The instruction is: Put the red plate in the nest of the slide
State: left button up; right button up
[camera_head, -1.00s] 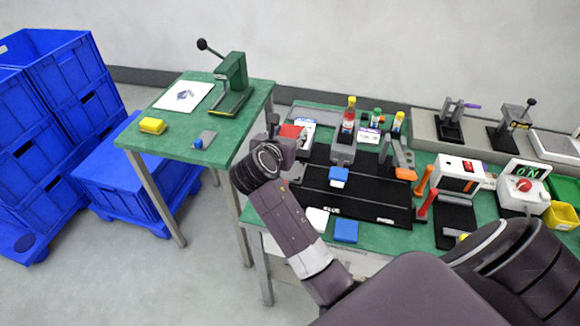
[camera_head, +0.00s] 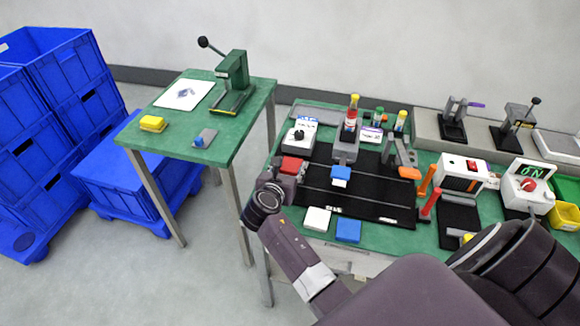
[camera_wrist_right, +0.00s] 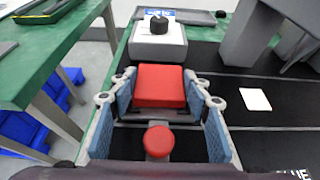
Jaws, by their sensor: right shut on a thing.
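The red plate (camera_head: 291,165) shows at the tip of my right gripper (camera_head: 284,177), by the left end of the black track bed in the head view. In the right wrist view the red plate (camera_wrist_right: 160,86) lies between the two blue-padded fingers of the right gripper (camera_wrist_right: 160,98), which is shut on it. A round red knob (camera_wrist_right: 158,140) on a short grey stem shows just nearer, also between the fingers. I cannot tell which part is the slide's nest or whether the plate touches anything below. My left gripper is out of view.
A white box with a black knob (camera_head: 299,137) stands just beyond the plate. White (camera_head: 317,219) and blue (camera_head: 348,230) blocks lie at the front edge. A blue-and-white block (camera_head: 341,174) sits on the black bed (camera_head: 388,200). Orange-handled tools (camera_head: 426,180) stand to the right.

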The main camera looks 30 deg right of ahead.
jog(key=o, duration=1.2)
jog(key=shift+f, duration=0.1)
jog(key=shift+c, duration=0.2)
jog(key=shift+s+a+r, duration=0.15)
jog(key=shift+a+r, duration=0.05)
jog(key=shift+r, duration=0.05)
jog(key=v, duration=1.1)
jog(key=shift+s+a+r, duration=0.1)
jog(key=shift+s+a, duration=0.05)
jog(key=shift+s, duration=0.1)
